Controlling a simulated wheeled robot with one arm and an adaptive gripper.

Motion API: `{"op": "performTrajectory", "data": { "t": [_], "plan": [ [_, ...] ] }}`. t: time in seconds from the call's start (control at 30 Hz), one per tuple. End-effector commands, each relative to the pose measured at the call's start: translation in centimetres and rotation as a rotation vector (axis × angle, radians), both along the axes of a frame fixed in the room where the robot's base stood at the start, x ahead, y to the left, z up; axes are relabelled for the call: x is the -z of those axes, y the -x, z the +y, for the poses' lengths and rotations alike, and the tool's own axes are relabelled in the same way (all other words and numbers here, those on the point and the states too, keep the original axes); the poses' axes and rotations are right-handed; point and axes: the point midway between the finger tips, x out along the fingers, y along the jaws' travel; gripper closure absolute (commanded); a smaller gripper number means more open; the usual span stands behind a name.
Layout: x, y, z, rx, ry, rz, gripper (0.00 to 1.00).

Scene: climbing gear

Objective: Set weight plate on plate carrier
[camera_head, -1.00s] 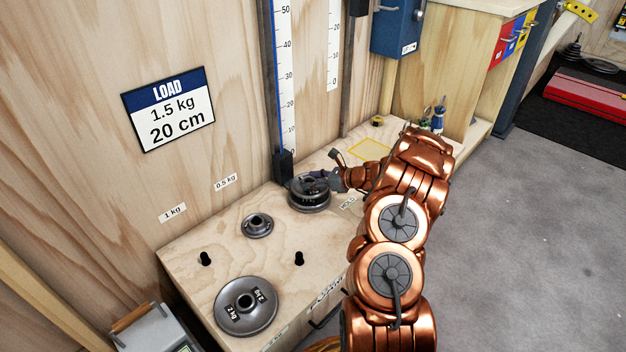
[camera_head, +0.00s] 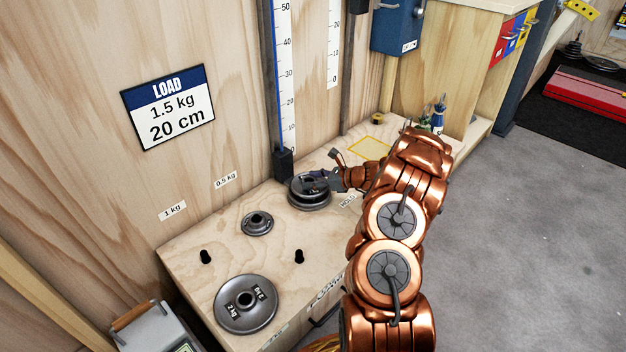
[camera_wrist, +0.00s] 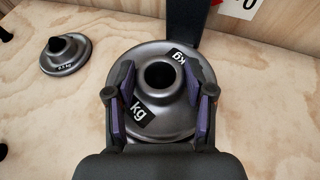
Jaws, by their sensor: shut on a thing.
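A dark grey weight plate (camera_head: 309,181) sits at the top of a stack at the foot of the blue-edged scale post. In the wrist view the same plate (camera_wrist: 160,52) has a round central hole and "kg" labels. My gripper (camera_wrist: 161,95) is shut on the plate's raised hub, one purple pad on each side. In the head view my gripper (camera_head: 330,179) reaches the plate from the right. A wider grey disc (camera_head: 311,203) lies under the held plate. I cannot tell whether the two touch, and the carrier's details are hidden.
A small plate (camera_head: 257,223) lies left of the stack; it also shows in the wrist view (camera_wrist: 66,57). A large 2 kg plate (camera_head: 246,320) lies nearer. Two black pegs (camera_head: 206,257) (camera_head: 299,257) stand empty. A yellow-outlined square (camera_head: 370,148) behind is clear.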

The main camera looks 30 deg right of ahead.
Motion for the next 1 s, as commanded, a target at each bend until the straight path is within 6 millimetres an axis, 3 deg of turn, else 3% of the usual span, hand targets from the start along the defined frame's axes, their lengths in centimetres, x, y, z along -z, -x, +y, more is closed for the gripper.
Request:
{"op": "performTrajectory", "data": {
  "t": [0.33, 0.37, 0.43, 1.0],
  "plan": [
    [0.3, -0.1, 0.0, 0.001, -0.001, -0.003, 1.00],
    [0.3, -0.1, 0.0, 0.001, -0.001, -0.003, 0.44],
    [0.3, 0.0, 0.0, 0.001, 0.000, -0.002, 0.36],
    [-0.4, 1.2, -0.8, 0.001, 0.000, 0.000, 0.36]
  ]
}}
